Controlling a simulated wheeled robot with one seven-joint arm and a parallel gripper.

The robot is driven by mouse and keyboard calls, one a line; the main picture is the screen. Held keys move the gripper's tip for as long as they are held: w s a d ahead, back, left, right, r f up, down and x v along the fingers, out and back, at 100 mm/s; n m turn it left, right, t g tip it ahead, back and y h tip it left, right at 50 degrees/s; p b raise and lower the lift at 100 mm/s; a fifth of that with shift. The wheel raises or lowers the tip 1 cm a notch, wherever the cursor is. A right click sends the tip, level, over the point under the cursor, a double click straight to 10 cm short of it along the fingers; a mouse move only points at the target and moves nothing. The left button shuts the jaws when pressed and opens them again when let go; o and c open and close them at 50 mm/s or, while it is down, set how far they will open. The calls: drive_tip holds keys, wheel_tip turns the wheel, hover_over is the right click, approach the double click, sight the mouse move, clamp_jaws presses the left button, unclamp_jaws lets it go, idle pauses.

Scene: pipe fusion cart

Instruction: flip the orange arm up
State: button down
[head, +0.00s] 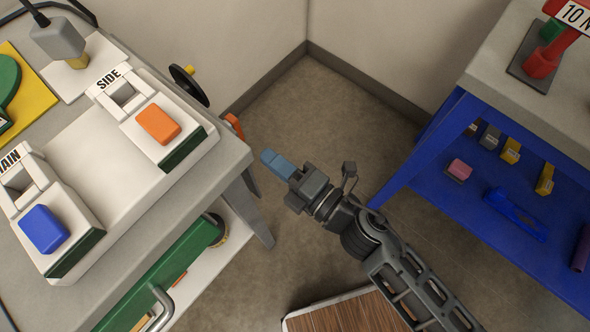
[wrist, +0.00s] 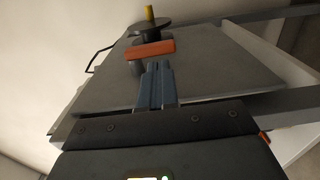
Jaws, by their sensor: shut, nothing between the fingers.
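The orange arm (head: 234,126) shows as a small piece at the cart's right side, below the black handwheel; most of it is hidden in the head view. In the wrist view an orange bar (wrist: 150,50) lies nearly level across the picture, just beyond my fingertips, in front of a grey panel. My gripper (head: 268,158) has blue fingers, shut and empty, pointing at the cart's side. In the wrist view the fingers (wrist: 156,70) end just below the bar. I cannot tell whether they touch it.
A black handwheel (head: 189,85) with a yellow knob sits above the arm. The cart top holds the SIDE switch with an orange rocker (head: 158,124) and another with a blue rocker (head: 43,229). A blue shelf unit (head: 480,190) stands right.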

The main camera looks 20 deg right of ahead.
sight(243, 139)
drive_tip(key=shift+x, duration=2.65)
drive_tip(key=f+b, duration=0.1)
drive_tip(key=b, duration=0.2)
drive_tip(key=shift+w+a, duration=0.1)
drive_tip(key=shift+w, duration=0.05)
drive_tip(key=shift+w+a+f+t+y+b, duration=0.1)
drive_tip(key=shift+t+y+b, duration=0.25)
drive_tip(key=shift+b, duration=0.9)
drive_tip(key=shift+w+a+t+b, duration=0.1)
drive_tip(key=shift+t+b, duration=0.15)
drive_tip(key=shift+b, duration=0.7)
drive_tip(key=shift+w+a, duration=0.15)
drive_tip(key=shift+w, duration=0.1)
drive_tip(key=shift+s, duration=0.1)
